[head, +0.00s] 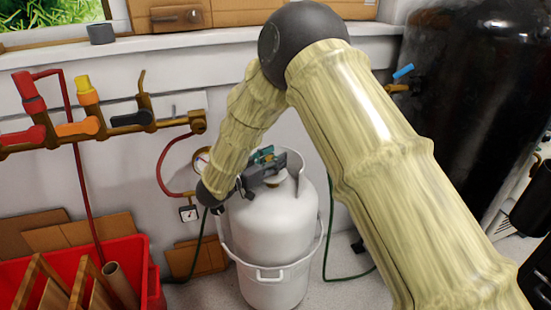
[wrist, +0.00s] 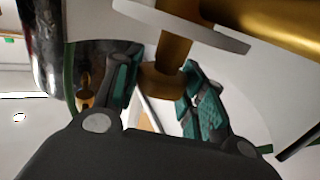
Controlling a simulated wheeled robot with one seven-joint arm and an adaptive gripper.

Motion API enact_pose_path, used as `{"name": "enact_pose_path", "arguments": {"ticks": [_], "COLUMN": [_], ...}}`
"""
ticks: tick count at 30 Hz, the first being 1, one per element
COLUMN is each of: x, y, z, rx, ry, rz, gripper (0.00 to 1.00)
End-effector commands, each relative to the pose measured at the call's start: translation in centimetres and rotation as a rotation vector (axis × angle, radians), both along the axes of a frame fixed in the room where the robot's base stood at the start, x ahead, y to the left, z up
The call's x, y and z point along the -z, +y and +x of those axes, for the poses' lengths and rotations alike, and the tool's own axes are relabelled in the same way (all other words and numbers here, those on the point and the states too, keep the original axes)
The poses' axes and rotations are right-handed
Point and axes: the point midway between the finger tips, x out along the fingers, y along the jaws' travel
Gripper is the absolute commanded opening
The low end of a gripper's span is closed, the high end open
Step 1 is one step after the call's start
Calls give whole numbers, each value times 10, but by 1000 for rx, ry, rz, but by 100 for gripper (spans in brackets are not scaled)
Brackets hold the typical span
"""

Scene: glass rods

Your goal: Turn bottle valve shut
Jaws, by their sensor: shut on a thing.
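A pale disc (wrist: 180,25) sits around the brass stem beyond the fingers. The valve's turn position cannot be told.
A brass manifold with coloured handles (head: 85,130) runs along the wall at left. A red hose (head: 165,165) and a gauge (head: 202,160) are close to the bottle. A red crate (head: 135,255) stands at lower left, a large black tank (head: 455,110) at right.

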Motion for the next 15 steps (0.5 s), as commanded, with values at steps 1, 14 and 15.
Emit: {"name": "enact_pose_path", "arguments": {"ticks": [1,14,15], "x": [-3,-1,-1], "y": [2,0,0], "z": [2,1,1], "rx": [-5,-1,-1], "ry": [-6,-2,-2], "rz": [1,1,1], "gripper": [17,63,63]}}
